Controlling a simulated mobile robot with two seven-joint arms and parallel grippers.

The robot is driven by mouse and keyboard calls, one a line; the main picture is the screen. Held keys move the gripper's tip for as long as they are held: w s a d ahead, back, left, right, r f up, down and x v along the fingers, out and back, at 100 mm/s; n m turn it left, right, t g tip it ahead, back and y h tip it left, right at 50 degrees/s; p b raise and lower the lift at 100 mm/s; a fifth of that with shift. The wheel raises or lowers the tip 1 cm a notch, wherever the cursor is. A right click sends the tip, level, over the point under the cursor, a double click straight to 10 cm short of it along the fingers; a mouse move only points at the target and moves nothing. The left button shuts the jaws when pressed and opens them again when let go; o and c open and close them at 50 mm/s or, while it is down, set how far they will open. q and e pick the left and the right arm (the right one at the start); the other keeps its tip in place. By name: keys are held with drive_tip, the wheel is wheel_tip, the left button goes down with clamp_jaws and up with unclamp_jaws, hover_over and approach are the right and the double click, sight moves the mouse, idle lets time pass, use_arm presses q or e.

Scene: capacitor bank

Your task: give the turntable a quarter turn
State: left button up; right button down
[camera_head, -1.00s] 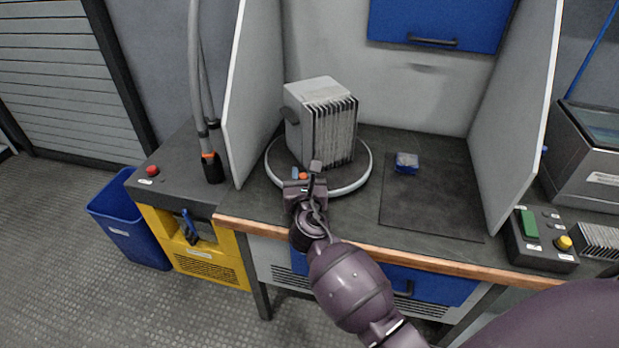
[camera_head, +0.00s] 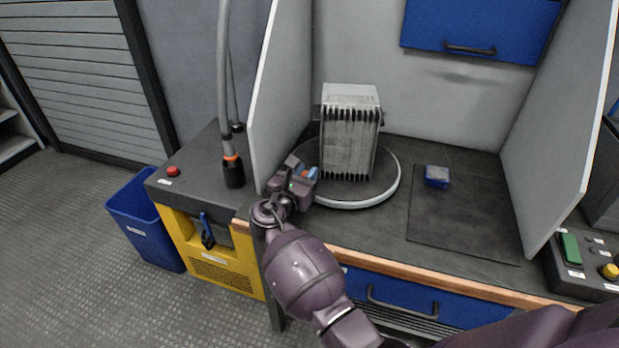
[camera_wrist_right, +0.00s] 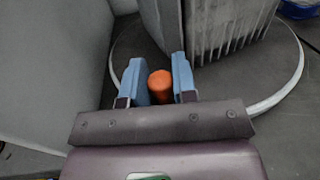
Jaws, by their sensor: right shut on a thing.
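The round turntable (camera_head: 386,186) has a dark top and a pale rim and sits on the bench. A grey finned block (camera_head: 348,142) stands upright on it, fins facing the front. My right gripper (camera_head: 306,173) is at the turntable's front left edge. In the right wrist view its blue fingers (camera_wrist_right: 160,82) are shut on an orange knob (camera_wrist_right: 160,88) near the rim, beside the block's lower part. The turntable (camera_wrist_right: 292,80) also shows there. My left gripper is not in view.
A white side panel (camera_head: 275,85) stands close to the left of my right gripper. A hose nozzle (camera_head: 233,172) stands on the yellow cabinet's top at left. A button box (camera_head: 585,262) is at right.

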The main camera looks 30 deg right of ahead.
drive_tip(key=shift+w+a+m+g+h, duration=0.15)
drive_tip(key=shift+w+m+g+h, duration=0.5)
drive_tip(key=shift+w+g, duration=0.2)
drive_tip(key=c, duration=0.9)
unclamp_jaws()
drive_tip(key=shift+c, duration=0.2)
drive_tip(key=shift+g, duration=0.25)
drive_tip(key=p+v, duration=0.1)
drive_tip(key=v, duration=0.9)
drive_tip(key=shift+s+a, duration=0.25)
drive_tip(key=shift+a, duration=0.05)
